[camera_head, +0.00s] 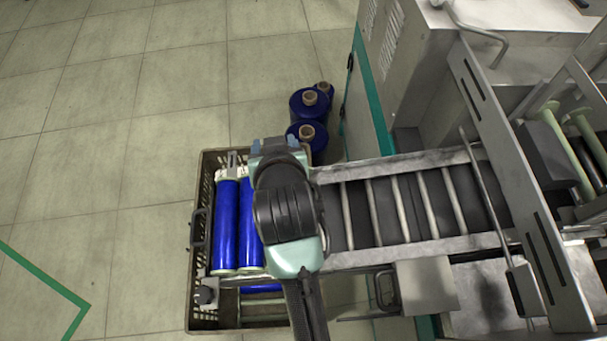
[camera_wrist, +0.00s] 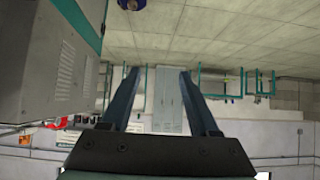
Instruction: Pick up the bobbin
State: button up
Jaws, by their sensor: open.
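No crate bobbin shows in that view.
Several blue spools with brown cores, one the near spool (camera_head: 318,143), stand on the floor beyond the crate. A roller conveyor (camera_head: 385,212) and a grey machine (camera_head: 425,80) are at the right. The tiled floor at the left is clear.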

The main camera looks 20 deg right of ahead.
jog(key=s+f+m+g+p, duration=0.1)
jog(key=s+f+g+p, duration=0.25)
jog(key=s, duration=0.25)
jog(key=s+f+g+p, duration=0.2)
jog(key=s+p, duration=0.3)
jog(key=s, duration=0.1)
jog(key=shift+g+y, duration=0.25)
jog(key=shift+y, duration=0.25)
jog(key=x, duration=0.7)
jog(key=shift+s+a+f+b, duration=0.1)
jog(key=shift+a+b, duration=0.2)
jog(key=shift+b, duration=0.05)
jog(key=shift+d+x, duration=0.2)
jog(key=shift+x, duration=1.15)
jog(key=shift+d+x, duration=0.2)
jog(key=shift+x, duration=1.15)
grip_shut()
